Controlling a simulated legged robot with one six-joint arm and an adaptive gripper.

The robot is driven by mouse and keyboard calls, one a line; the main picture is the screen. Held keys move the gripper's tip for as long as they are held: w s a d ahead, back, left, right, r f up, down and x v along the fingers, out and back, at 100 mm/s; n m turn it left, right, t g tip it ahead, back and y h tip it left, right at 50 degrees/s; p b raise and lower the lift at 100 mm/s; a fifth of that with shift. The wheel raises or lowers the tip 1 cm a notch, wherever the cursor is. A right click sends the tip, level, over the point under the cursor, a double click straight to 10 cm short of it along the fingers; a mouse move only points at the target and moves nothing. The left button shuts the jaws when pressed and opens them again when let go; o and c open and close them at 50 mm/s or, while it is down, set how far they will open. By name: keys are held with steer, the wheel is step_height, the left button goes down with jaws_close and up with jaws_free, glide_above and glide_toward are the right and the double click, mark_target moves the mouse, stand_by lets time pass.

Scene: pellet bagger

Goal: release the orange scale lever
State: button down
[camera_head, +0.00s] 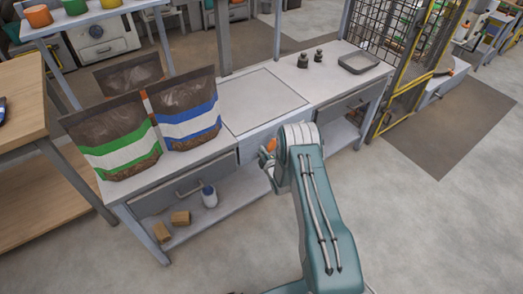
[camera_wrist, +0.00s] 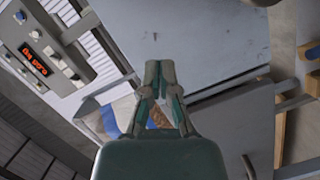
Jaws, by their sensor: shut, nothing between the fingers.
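The orange lever (camera_head: 271,145) shows as a small orange patch at the front edge of the bench, just below the flat scale plate (camera_head: 262,100), and my arm partly hides it. My gripper (camera_head: 264,159) is right by the lever at the bench front; I cannot tell whether they touch. In the wrist view my gripper (camera_wrist: 159,66) is shut and empty, its fingertips together in front of a plain grey surface (camera_wrist: 190,35). I cannot make out the lever there.
Green-striped (camera_head: 118,142) and blue-striped (camera_head: 186,112) pellet bags stand on the bench left of the plate. Small dark weights (camera_head: 303,60) and a grey tray (camera_head: 358,62) are to its right. A bottle (camera_head: 209,196) is on the lower shelf. A red-digit panel (camera_wrist: 34,60) shows at upper left.

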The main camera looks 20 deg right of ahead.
steer(key=s+d+r, duration=0.1)
steer(key=s+d, duration=0.1)
steer(key=s, duration=0.6)
steer(key=shift+d, duration=0.15)
